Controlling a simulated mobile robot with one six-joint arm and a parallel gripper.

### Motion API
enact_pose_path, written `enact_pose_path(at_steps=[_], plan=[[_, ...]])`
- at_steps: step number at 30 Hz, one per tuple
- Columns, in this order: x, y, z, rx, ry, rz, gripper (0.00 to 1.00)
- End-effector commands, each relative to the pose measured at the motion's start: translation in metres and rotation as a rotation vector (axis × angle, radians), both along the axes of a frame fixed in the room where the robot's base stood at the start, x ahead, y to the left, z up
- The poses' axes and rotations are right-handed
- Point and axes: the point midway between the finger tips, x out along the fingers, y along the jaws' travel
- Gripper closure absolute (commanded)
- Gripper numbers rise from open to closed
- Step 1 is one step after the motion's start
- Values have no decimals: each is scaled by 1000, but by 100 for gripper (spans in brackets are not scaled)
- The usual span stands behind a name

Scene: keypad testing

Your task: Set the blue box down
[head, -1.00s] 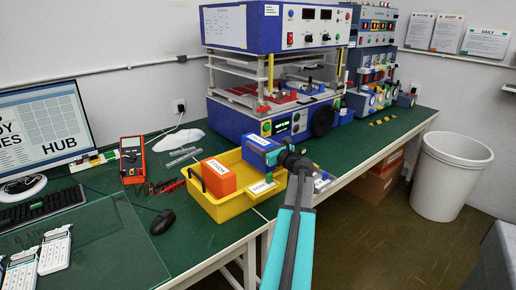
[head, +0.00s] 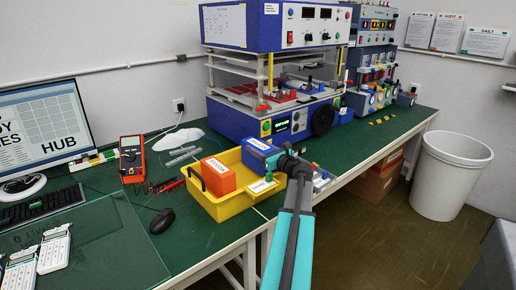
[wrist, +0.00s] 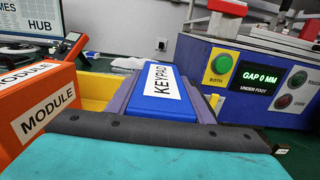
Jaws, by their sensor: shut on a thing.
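The blue box (head: 257,145), with a white KEYPAD label, is at the back right of the yellow tray (head: 222,211). In the wrist view the blue box (wrist: 158,104) lies between the two grey fingers of my gripper (wrist: 165,90), which is shut on it. Yellow tray wall shows on both sides of it there. The box's underside is hidden, so I cannot tell whether it touches the tray floor. An orange box (head: 218,175) labelled MODULE sits in the tray, left of the blue box and apart from it.
A blue-and-white test machine (head: 270,120) stands behind the tray; its display reads GAP 0 MM in the wrist view.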

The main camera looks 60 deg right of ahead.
Motion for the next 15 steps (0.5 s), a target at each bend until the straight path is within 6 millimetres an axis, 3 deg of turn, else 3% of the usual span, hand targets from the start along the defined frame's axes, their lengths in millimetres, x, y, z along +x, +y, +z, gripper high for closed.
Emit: enact_pose_path(at_steps=[6, 7, 8, 15], plan=[[0, 0, -2, 0, -1, 0, 82], [0, 0, -2, 0, 0, 0, 50], [0, 0, -2, 0, 0, 0, 45], [0, 0, -2, 0, 0, 0, 45]])
